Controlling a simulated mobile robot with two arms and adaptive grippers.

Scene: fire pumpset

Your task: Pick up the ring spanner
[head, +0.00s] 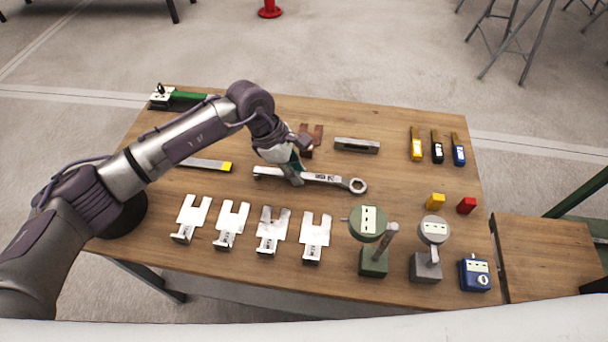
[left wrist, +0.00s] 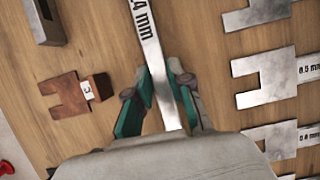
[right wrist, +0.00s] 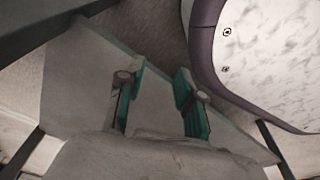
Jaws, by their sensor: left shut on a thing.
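The ring spanner (head: 330,179) is a long silver bar with a ring at its right end, at the middle of the wooden table in the head view. My left gripper (head: 294,174) is shut on its shaft, left of the ring. In the left wrist view the marked shaft (left wrist: 153,50) runs between the green-padded fingers of that gripper (left wrist: 160,100). The fingers hide part of the shaft. I cannot tell whether the spanner touches the table. My right gripper (right wrist: 158,100) shows only in the right wrist view, open and empty.
Several white slotted gauges (head: 232,220) lie in front of the spanner. A brown slotted block (head: 316,138) and a grey bar (head: 357,146) lie behind it. A green gauge stand (head: 373,262) stands right front. The wooden table (head: 400,205) has bare room right of the ring.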

